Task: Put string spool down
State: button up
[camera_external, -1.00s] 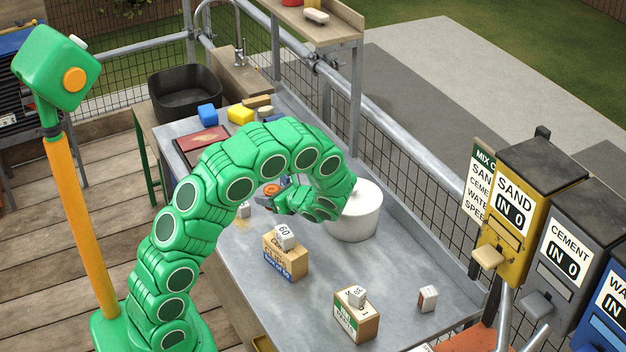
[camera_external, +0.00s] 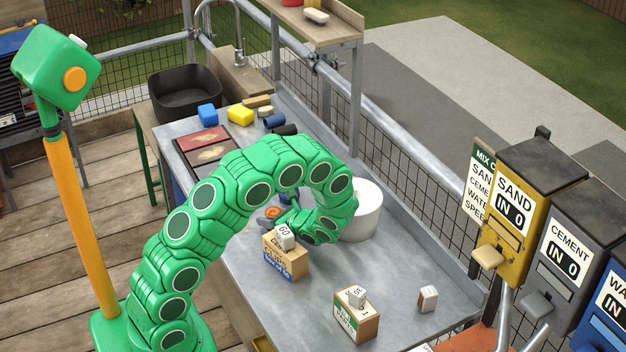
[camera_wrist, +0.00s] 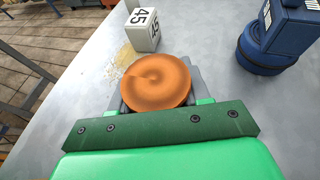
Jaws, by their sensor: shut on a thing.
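The string spool (camera_wrist: 155,80) shows its round orange-brown end in the wrist view, between the grey fingers of my gripper (camera_wrist: 155,98). The fingers are shut on it. In the external view the spool (camera_external: 272,212) is a small orange disc at the tip of my gripper (camera_external: 268,217), low over the left part of the grey metal table (camera_external: 310,300). I cannot tell whether it touches the table.
A white block marked 45 (camera_wrist: 142,30) stands just beyond the spool, by a sandy patch. A blue object (camera_wrist: 262,48) stands to the right. A cardboard box (camera_external: 285,258) with a block marked 60 is close to my gripper. A white pot (camera_external: 366,212) stands behind my arm.

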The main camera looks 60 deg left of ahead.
jog(key=shift+f, duration=0.1)
jog(key=o, duration=1.1)
jog(key=shift+w+d+r, duration=0.15)
jog(key=shift+d+r, duration=0.05)
jog(key=shift+d, duration=0.05)
jog(key=v, duration=1.1)
jog(key=shift+d+r, duration=0.1)
jog(key=shift+d, duration=0.1)
